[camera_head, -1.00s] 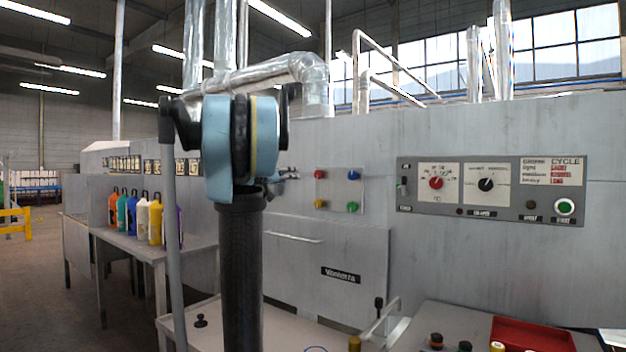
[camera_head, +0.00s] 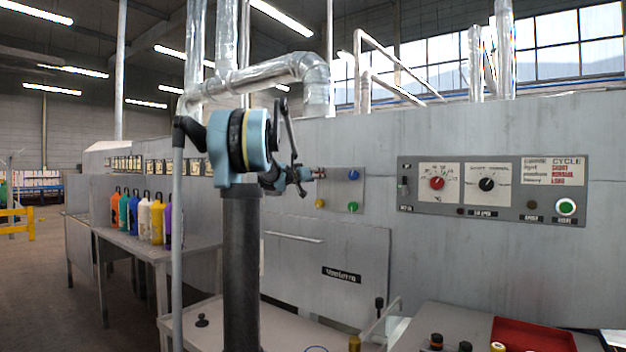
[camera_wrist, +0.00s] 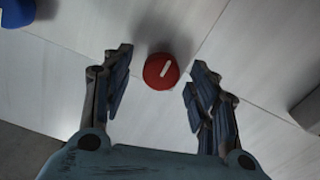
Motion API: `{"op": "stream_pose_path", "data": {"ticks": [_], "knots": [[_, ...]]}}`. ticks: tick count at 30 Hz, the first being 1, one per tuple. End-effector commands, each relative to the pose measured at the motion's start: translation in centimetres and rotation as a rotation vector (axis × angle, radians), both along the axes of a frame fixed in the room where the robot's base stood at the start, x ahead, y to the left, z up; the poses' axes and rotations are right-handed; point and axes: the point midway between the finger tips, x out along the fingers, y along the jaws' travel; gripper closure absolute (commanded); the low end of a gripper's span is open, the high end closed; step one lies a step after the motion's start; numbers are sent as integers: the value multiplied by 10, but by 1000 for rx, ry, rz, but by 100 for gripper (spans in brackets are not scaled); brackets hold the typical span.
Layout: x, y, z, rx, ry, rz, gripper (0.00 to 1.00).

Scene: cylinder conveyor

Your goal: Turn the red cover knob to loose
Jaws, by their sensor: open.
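The red cover knob (camera_wrist: 162,71), round with a white line mark, shows in the wrist view between my two fingers. The mark leans slightly from upright. My gripper (camera_wrist: 158,58) is open, with one finger on each side of the knob and gaps to it. In the head view my gripper (camera_head: 308,181) is in front of the upper left of a grey four-knob panel (camera_head: 338,190). It largely covers the red knob there. I cannot tell how far the fingertips are from the panel.
A blue knob (camera_head: 353,174), a yellow knob (camera_head: 320,203) and a green knob (camera_head: 352,207) share the panel. A control board (camera_head: 410,207) with another red dial (camera_head: 437,183) is to the right. Several bottles (camera_head: 143,222) stand on a table at left. A red tray (camera_head: 530,338) lies at lower right.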

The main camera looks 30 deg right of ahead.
Motion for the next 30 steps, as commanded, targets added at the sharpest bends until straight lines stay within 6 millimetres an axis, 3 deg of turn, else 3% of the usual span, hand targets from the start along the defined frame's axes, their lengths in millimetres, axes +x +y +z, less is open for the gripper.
{"op": "stream_pose_path", "data": {"ticks": [6,14,21,23,24,30], "knots": [[6,-11,0,0,0,1,46],[6,-12,0,0,0,2,46],[7,-11,0,0,0,3,90],[7,-10,0,0,0,3,90],[7,5,0,0,0,6,90],[7,-9,0,-7,16,4,90]]}}
